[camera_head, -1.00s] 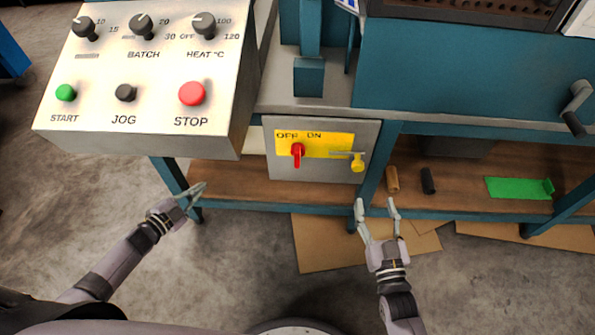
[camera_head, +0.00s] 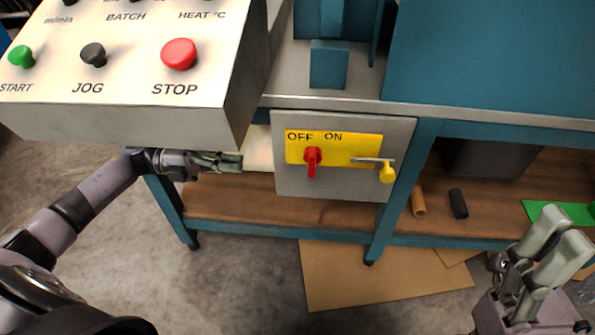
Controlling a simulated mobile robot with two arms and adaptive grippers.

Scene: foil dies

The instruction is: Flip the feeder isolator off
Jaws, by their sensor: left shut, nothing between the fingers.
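The isolator is a grey box (camera_head: 290,185) with a yellow plate (camera_head: 345,147) marked OFF on the left and ON on the right. Its red handle (camera_head: 312,162) stands roughly upright in the plate's left part, below the labels. A grey hasp with a yellow knob or lock (camera_head: 387,173) sits at the plate's right. My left gripper (camera_head: 238,161) is shut and empty, left of the box, below the control panel and pointing right, apart from the handle. My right gripper (camera_head: 562,226) is at the lower right, fingers apart, holding nothing visible.
The control panel (camera_head: 120,120) with START, JOG and STOP buttons overhangs at upper left. A teal frame post (camera_head: 390,215) stands right of the box. A brown cylinder (camera_head: 418,201), a black cylinder (camera_head: 458,203) and a green piece (camera_head: 545,210) lie on the shelf. Cardboard lies on the floor.

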